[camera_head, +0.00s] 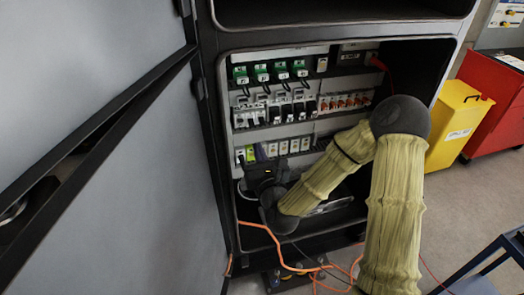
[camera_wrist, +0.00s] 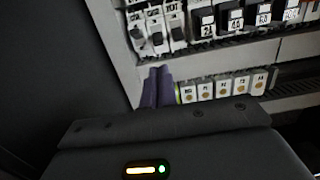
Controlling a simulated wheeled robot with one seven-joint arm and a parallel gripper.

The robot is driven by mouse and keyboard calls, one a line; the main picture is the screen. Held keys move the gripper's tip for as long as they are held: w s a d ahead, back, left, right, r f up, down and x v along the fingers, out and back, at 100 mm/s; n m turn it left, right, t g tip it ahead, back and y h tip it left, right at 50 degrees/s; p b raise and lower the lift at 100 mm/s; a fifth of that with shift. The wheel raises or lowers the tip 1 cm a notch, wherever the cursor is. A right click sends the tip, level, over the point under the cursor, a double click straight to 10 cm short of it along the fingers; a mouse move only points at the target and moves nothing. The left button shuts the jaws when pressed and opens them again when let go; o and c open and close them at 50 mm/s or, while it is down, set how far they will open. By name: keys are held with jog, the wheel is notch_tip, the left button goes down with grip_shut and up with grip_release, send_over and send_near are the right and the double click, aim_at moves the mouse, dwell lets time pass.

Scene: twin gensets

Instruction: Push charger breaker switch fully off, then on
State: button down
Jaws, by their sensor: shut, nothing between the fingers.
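My gripper (camera_wrist: 158,70) is shut, its two purple fingers together and empty. In the wrist view the fingertips lie just below a group of white breakers with dark switches (camera_wrist: 156,28), left of the lower row. I cannot tell whether they touch anything. In the head view the dark gripper body (camera_head: 262,172) is at the lower left of the open cabinet, in front of the lower row. The same white breakers (camera_head: 248,112) sit at the left of the middle row. Their labels are too blurred to show which is the charger breaker, and its switch position is unclear.
White modules with yellow dots (camera_wrist: 222,88) stand right of the fingers. The grey cabinet door (camera_head: 120,180) stands open close on the left. Orange cable (camera_head: 285,262) hangs below. Yellow bin (camera_head: 457,125) is at right.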

jog(key=p+x, duration=0.1)
jog(key=x, duration=0.6)
jog(key=shift+w, duration=0.25)
jog(key=shift+a, duration=0.1)
